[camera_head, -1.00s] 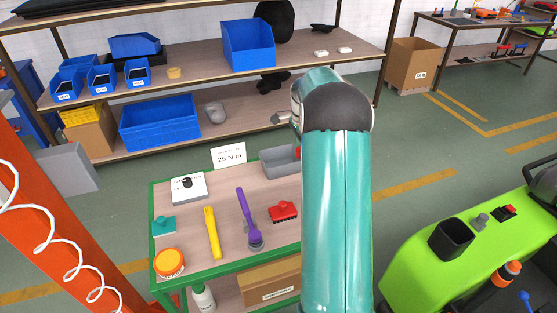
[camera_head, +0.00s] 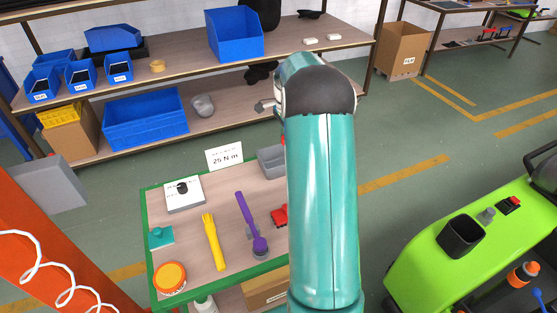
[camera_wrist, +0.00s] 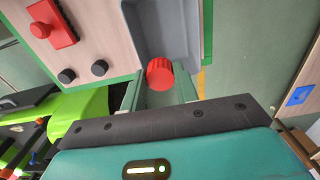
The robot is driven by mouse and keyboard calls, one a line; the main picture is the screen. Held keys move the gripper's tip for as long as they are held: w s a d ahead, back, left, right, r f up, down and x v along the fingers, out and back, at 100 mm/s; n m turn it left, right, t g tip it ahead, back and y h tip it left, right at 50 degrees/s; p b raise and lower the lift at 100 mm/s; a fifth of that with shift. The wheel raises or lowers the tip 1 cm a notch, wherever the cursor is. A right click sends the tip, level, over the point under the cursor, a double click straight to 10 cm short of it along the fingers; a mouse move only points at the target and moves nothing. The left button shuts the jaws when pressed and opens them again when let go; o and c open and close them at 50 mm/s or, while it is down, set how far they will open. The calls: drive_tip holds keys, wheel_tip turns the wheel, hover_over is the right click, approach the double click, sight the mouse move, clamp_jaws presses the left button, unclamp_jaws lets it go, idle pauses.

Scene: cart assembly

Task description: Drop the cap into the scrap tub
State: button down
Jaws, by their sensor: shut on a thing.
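A red ribbed cap (camera_wrist: 160,74) sits between the two fingers of my gripper (camera_wrist: 160,88) in the wrist view. The fingers are shut on it. A grey open tub (camera_wrist: 192,40) lies just beyond the cap in that view, and the cap overlaps the tub's near end. I cannot tell the height between them. In the head view the grey tub (camera_head: 268,165) stands at the table's back right corner, partly behind my arm. My arm hides most of the gripper there. No label on the tub can be read.
The green-edged table (camera_head: 232,205) holds a yellow tool (camera_head: 213,242), a purple tool (camera_head: 248,222), a red block (camera_head: 280,215) and an orange-lidded jar (camera_head: 170,278). A "25 N m" sign (camera_head: 224,156) stands at its back. A green cart (camera_head: 420,262) with a black bin (camera_head: 461,236) is at right.

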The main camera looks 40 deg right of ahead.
drive_tip(key=shift+w, duration=0.15)
drive_tip(key=shift+f, duration=3)
drive_tip(key=c, duration=1)
unclamp_jaws()
wheel_tip(320, 180, up, 14)
drive_tip(key=shift+f, duration=0.25)
drive_tip(key=shift+r, duration=0.2)
